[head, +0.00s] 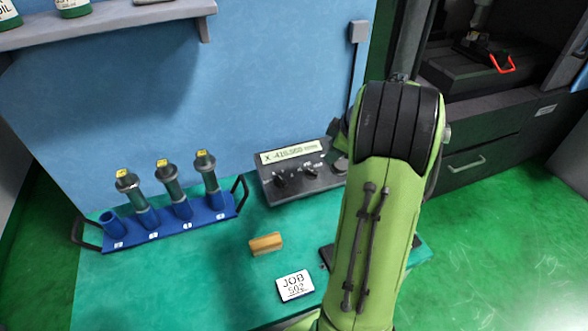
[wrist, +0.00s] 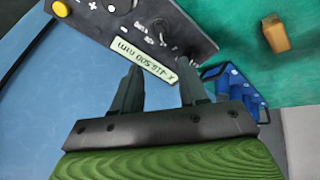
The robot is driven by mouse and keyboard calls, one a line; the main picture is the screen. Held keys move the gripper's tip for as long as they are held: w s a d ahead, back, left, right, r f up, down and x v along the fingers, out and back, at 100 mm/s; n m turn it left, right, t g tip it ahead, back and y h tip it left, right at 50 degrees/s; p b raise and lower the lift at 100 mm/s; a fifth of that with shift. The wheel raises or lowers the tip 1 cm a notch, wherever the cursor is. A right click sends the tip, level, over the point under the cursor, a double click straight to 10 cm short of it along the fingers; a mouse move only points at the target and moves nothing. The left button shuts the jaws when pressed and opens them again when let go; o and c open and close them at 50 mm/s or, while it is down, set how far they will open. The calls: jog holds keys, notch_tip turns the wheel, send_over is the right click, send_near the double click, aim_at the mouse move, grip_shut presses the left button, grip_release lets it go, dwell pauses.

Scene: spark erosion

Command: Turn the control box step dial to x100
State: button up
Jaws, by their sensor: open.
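The dark grey control box (head: 302,184) stands on the green bench top in the head view, its lit display reading about X -416.500 mm. Two dark knobs (head: 281,181) sit below the display, and the box's right end is behind my arm. In the wrist view the box (wrist: 185,28) appears upside down at the top, with a knob (wrist: 158,30) and a yellow button (wrist: 60,9). The dial markings are too small to read. My gripper (wrist: 160,68) is open and empty, its fingertips near the display edge, apart from the knobs. My arm hides it in the head view.
A blue rack (head: 170,229) with several tool holders stands left of the box. A tan block (head: 265,244) and a JOB 502 card (head: 295,285) lie in front. A blue wall is behind, and a shelf (head: 120,19) hangs upper left.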

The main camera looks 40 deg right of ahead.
aim_at(313, 171)
jog(key=b+x, duration=0.1)
jog(key=x, duration=1.4)
jog(key=shift+w+f, duration=0.1)
jog(key=shift+f, duration=0.25)
grip_shut()
